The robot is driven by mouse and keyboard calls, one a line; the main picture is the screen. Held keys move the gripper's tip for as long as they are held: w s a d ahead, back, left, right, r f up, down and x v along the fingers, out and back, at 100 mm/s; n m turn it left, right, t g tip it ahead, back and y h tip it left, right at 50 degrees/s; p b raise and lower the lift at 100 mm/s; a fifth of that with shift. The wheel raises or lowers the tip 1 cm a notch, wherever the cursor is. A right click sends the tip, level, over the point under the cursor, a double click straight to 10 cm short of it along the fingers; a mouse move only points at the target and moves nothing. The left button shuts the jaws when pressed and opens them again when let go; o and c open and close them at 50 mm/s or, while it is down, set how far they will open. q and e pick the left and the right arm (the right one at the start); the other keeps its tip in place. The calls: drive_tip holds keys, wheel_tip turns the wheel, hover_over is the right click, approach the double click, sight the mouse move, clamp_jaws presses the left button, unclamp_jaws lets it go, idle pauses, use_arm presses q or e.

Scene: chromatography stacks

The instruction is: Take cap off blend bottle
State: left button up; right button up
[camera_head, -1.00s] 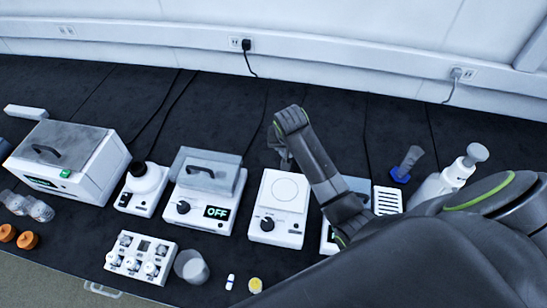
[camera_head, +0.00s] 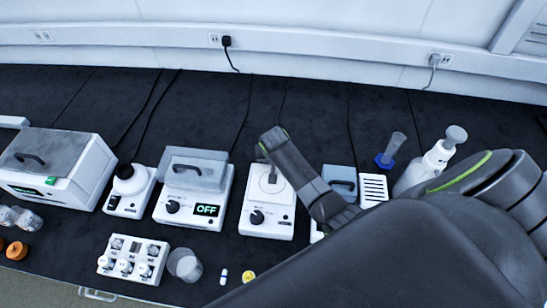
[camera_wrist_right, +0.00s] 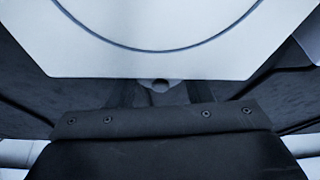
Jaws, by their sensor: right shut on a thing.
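My right gripper's arm (camera_head: 285,150) reaches in from the right, its end over the back of a white stirrer plate (camera_head: 262,212). In the right wrist view the gripper (camera_wrist_right: 160,92) is shut on a small rounded pale-grey thing (camera_wrist_right: 160,86), mostly hidden between the fingers. The plate's ringed top (camera_wrist_right: 160,60) fills the picture beyond it. I cannot tell which vessel is the blend bottle. My left gripper is not in view.
A six-place white rack (camera_head: 133,258) and a clear beaker (camera_head: 185,264) stand at the front. A lidded box showing OFF (camera_head: 194,190) is left of the plate. A white bottle (camera_head: 428,165) and blue-based piece (camera_head: 384,160) stand right.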

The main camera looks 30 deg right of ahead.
drive_tip(key=shift+f, duration=0.1)
drive_tip(key=o, duration=1.1)
drive_tip(key=v, duration=1.2)
